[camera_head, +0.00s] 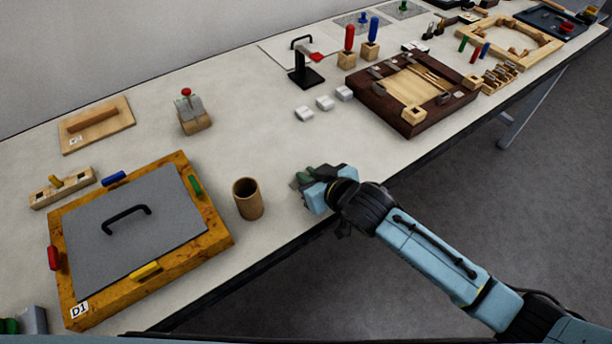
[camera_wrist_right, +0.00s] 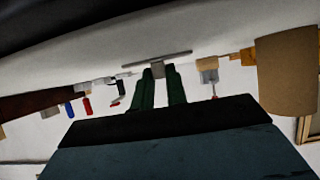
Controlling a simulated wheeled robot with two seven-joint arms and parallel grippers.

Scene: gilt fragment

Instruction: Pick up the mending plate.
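The mending plate seems to be the thin grey plate (camera_wrist_right: 140,64) with a small grey block on it, in the right wrist view. It shows nearly edge-on at my right fingertips. In the head view my right gripper (camera_head: 302,179) is low over the table's front part, right of the brown cup, and mostly hides the plate. In the wrist view the two dark green fingers of the right gripper (camera_wrist_right: 160,72) are apart, with the grey block between or just beyond their tips. I cannot tell whether they touch it.
The brown cup (camera_head: 248,199) stands close left of my right gripper. Farther left is a wooden frame (camera_head: 217,236) with a grey handled panel. White blocks (camera_head: 325,103) and a dark tray (camera_head: 366,87) lie behind. The table's front edge runs under my right arm.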

